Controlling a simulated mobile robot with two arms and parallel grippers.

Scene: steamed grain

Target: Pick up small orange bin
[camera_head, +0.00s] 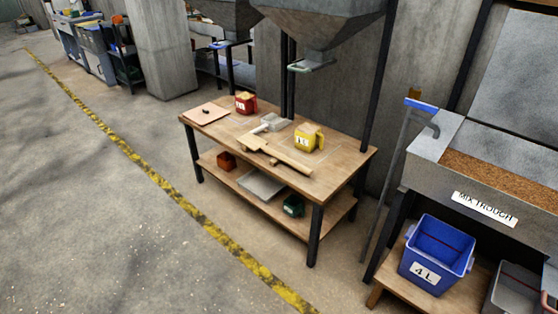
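A small orange-red bin (226,160) sits on the lower shelf of the wooden workbench, towards its left end. It is the only bin in view that looks orange near me, and it is small in the picture. The workbench top (222,131) is above it. Neither of my grippers is in view.
On the bench top are a red bin (244,103), a yellow bin (307,141) and wooden pieces (277,154). The lower shelf also holds a grey tray (260,184) and a dark green bin (293,206). A blue bin (435,256) stands under the mix trough (485,208). Floor in front is clear.

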